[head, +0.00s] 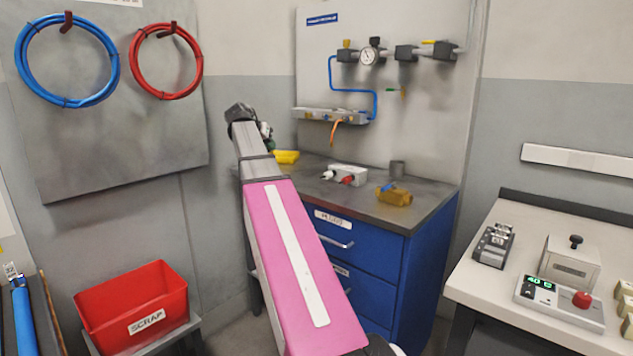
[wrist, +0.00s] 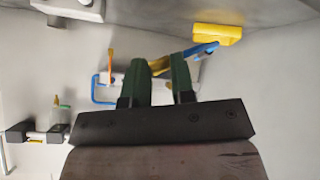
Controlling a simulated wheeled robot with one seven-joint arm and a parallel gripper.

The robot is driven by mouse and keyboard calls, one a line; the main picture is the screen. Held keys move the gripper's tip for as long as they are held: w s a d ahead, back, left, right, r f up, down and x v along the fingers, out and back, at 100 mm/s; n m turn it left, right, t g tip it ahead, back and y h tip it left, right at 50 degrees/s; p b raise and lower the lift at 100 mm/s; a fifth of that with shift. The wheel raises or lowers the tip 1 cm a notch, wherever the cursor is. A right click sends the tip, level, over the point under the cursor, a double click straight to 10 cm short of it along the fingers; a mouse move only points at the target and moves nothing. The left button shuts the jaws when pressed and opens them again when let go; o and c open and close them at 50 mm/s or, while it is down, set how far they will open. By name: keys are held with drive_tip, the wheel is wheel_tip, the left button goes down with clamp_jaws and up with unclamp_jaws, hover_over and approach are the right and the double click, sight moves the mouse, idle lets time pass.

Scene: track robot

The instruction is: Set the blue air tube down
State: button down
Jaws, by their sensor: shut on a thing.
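My gripper (wrist: 163,64) has two dark green fingers. It is shut on the blue air tube (wrist: 203,48), a short blue length sticking out past the right fingertip in the wrist view. Something golden shows between the fingertips, and I cannot tell what it is. In the head view my gripper (head: 266,133) is mostly hidden behind my arm, over the back left of the grey bench top (head: 328,196). The held tube cannot be made out there. A yellow block (head: 286,157) lies close by the gripper, also seen in the wrist view (wrist: 215,33).
A manifold (head: 330,116) with tubing is on the wall behind. Bare bench lies toward the front edge.

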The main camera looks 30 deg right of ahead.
drive_tip(key=shift+w+d+f, duration=0.25)
drive_tip(key=shift+d+f, duration=1.55)
drive_tip(key=shift+d, duration=0.2)
drive_tip(key=shift+w+d+f, duration=0.3)
drive_tip(key=shift+d+f, duration=1.5)
drive_tip(key=shift+d, duration=0.25)
drive_tip(key=shift+w+d+f, duration=0.25)
drive_tip(key=shift+d+f, duration=1.55)
drive_tip(key=shift+d, duration=0.2)
drive_tip(key=shift+f, duration=0.2)
